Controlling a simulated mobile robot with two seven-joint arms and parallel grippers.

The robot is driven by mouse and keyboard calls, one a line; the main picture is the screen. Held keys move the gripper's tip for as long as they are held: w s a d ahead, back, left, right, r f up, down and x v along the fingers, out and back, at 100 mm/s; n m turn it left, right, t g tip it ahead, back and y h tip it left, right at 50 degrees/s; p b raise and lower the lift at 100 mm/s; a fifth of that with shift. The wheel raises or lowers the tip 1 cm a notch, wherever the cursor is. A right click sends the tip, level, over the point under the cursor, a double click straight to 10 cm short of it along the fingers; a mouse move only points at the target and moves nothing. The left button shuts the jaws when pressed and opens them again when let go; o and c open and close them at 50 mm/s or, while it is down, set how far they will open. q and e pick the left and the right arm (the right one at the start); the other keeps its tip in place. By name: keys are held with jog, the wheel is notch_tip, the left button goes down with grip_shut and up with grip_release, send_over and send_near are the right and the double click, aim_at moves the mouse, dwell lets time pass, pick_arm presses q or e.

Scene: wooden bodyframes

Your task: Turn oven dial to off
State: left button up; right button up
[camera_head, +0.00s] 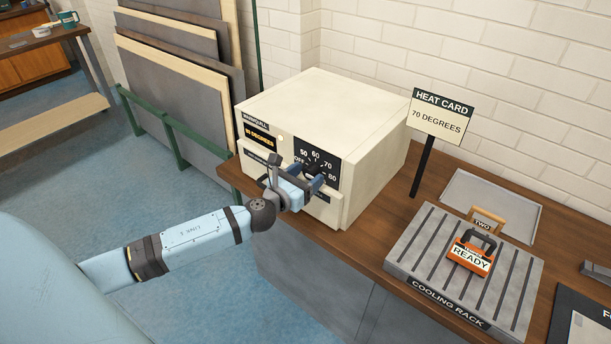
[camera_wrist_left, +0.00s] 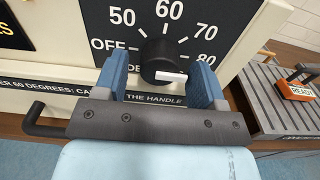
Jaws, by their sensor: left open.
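The cream oven (camera_head: 320,120) stands on a wooden bench. Its round black dial (camera_wrist_left: 160,58) shows in the left wrist view on a black panel marked OFF, 50, 60, 70 and 80. The dial's white pointer mark lies at its lower right, on the side of the 80. My left gripper (camera_wrist_left: 158,75) is open, with one blue finger at each side of the dial. I cannot tell whether the fingers touch it. In the head view my left gripper (camera_head: 304,180) is in front of the panel and partly hides the dial. My right gripper is not in view.
A dark handle (camera_wrist_left: 35,120) lies left of the left gripper. Right of the oven stand a heat card sign (camera_head: 438,114) reading 70 DEGREES, a cooling rack (camera_head: 410,245) bearing an orange READY tag (camera_head: 470,260), and a grey tray (camera_head: 515,200).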

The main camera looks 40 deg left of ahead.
pick_arm(q)
jog(key=c, duration=0.9)
